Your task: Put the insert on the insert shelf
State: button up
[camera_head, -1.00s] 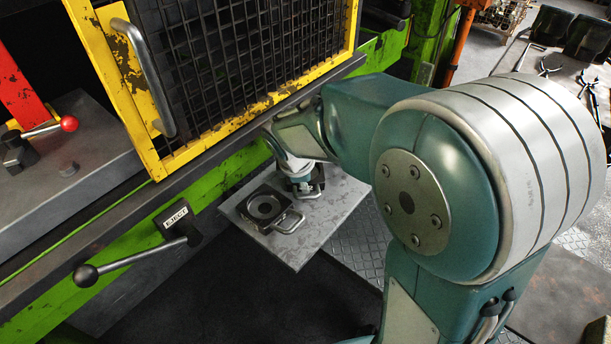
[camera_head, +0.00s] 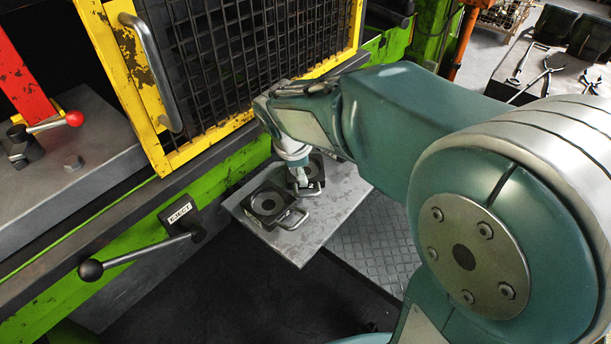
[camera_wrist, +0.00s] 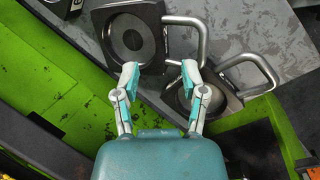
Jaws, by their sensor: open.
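Two dark square inserts, each with a round recess and a metal loop handle, lie side by side on a grey metal shelf (camera_head: 330,215). One insert (camera_head: 266,203) is at the left; in the wrist view (camera_wrist: 131,40) it is at the top, beyond my fingertips. The other insert (camera_head: 317,171) is at the right, below my gripper (camera_head: 301,174), which partly covers it. In the wrist view this insert (camera_wrist: 175,95) is partly hidden by a finger. My gripper's fingers (camera_wrist: 160,70) are apart, with nothing held between them. Whether a fingertip touches an insert, I cannot tell.
The press's yellow mesh guard (camera_head: 235,60) and green frame (camera_head: 235,172) stand close behind the shelf. An EJECT lever (camera_head: 150,250) sticks out at the left. A table with tongs (camera_head: 545,75) stands at the back right. Tread-plate floor (camera_head: 375,250) lies right of the shelf.

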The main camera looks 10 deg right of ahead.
jog(key=v, duration=0.6)
jog(key=s+d+r+m+t+y, duration=0.1)
jog(key=s+d+m, duration=0.4)
jog(key=s+m, duration=1)
jog(key=shift+s+t+y, duration=0.7)
jog(key=shift+s+t, duration=0.15)
jog(key=shift+t, duration=0.15)
jog(key=shift+d, duration=0.1)
